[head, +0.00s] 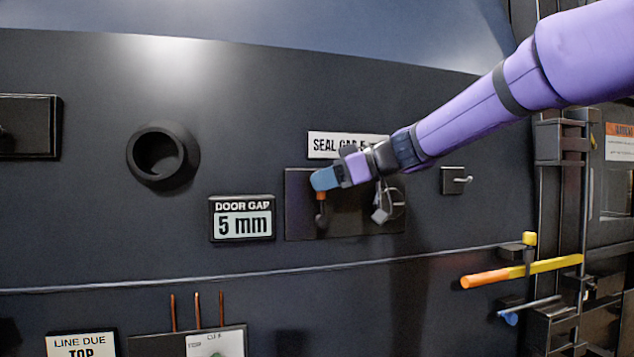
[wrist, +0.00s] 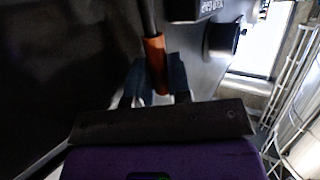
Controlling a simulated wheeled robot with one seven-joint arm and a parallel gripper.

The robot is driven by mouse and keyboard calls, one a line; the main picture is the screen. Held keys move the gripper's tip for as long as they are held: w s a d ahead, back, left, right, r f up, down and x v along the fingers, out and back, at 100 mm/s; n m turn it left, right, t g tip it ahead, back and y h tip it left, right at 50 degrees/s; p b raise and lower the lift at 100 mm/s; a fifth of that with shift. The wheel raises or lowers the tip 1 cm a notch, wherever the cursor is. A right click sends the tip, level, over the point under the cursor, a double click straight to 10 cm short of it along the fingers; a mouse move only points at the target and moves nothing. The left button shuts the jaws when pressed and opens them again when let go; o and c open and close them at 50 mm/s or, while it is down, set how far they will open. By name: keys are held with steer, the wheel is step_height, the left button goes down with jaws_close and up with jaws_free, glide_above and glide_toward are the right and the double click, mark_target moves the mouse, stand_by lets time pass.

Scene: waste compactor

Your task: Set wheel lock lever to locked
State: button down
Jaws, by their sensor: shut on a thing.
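My gripper (head: 325,180) is at the dark board under the "SEAL GAP" label, its blue fingertips closed. In the wrist view my gripper (wrist: 154,85) has its two dark fingers on either side of an orange handle (wrist: 154,62) with a dark rod. In the head view a bit of this orange handle (head: 320,196) shows below the fingertips, with a dark hooked end under it. No part is labelled as the wheel lock lever. An orange-and-yellow bar (head: 550,267) and a blue-tipped lever (head: 528,308) are at the right, apart from my gripper.
The board (head: 345,222) also carries a light metal piece (head: 384,203). A small hook plate (head: 453,181) is to its right. A "DOOR GAP 5 mm" sign (head: 242,219) and a round dark port (head: 160,156) are to the left. Rods and brackets (head: 563,150) crowd the right edge.

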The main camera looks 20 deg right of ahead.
steer(key=shift+d+y, duration=0.3)
steer(key=shift+d, duration=0.05)
steer(key=shift+f, duration=0.1)
steer(key=c, duration=1.3)
jaws_free()
steer(key=shift+c, duration=0.2)
steer(key=shift+d, duration=0.1)
steer(key=v, duration=1)
steer(key=shift+s+d, duration=0.2)
steer(key=shift+s, duration=0.1)
